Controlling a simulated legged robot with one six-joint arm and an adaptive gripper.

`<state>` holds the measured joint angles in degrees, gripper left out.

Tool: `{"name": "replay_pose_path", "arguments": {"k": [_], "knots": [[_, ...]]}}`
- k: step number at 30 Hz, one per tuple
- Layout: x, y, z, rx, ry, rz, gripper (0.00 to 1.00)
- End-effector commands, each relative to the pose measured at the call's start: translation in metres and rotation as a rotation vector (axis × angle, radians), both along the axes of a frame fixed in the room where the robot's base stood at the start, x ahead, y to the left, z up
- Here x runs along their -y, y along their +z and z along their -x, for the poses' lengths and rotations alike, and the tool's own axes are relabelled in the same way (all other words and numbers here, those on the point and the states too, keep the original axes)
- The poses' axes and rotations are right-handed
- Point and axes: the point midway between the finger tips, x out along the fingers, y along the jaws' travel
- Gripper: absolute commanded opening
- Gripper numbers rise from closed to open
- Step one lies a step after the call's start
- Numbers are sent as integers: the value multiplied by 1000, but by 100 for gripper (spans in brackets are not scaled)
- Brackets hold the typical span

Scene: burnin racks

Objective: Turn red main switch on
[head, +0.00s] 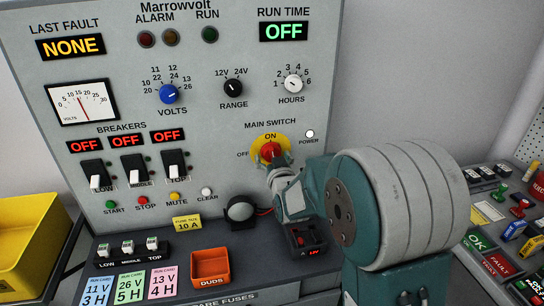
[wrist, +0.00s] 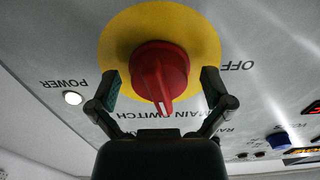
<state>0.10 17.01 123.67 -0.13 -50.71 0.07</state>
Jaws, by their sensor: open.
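The red main switch (head: 271,151) is a round knob with a raised grip on a yellow plate (head: 257,142). ON is printed above it and OFF to its left. In the wrist view, turned upside down, the knob (wrist: 160,68) has a white line pointing down, away from the OFF label at right; this is the ON side. My gripper (wrist: 160,86) is open, one finger on each side of the knob, with visible gaps. In the head view my gripper (head: 279,165) is at the knob's lower edge and partly hides it.
The white POWER lamp (head: 310,134) is right of the switch, and RUN TIME display (head: 284,31) reads OFF. Breaker switches (head: 133,170) are at left. A round black part (head: 240,210) and an orange DUDS bin (head: 211,267) are below. Panel right of the lamp is bare.

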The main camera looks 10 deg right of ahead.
Motion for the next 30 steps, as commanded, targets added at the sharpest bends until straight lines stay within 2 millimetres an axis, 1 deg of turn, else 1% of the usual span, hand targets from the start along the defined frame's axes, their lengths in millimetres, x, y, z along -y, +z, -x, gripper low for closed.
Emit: {"name": "replay_pose_path", "arguments": {"k": [8, 9, 11, 12, 13, 14, 21, 30], "knots": [[0, 0, -3, 0, 0, 0, 100], [0, 0, -3, 0, 0, 0, 91], [0, 0, -3, -1, 0, 0, 64], [0, 0, -3, -1, 0, 0, 46], [0, 0, -3, -1, 0, 0, 33], [0, 0, -3, -1, 0, 0, 23], [0, 0, -3, 0, 1, -14, 24], [-1, 0, -3, 0, 1, -182, 24]]}}
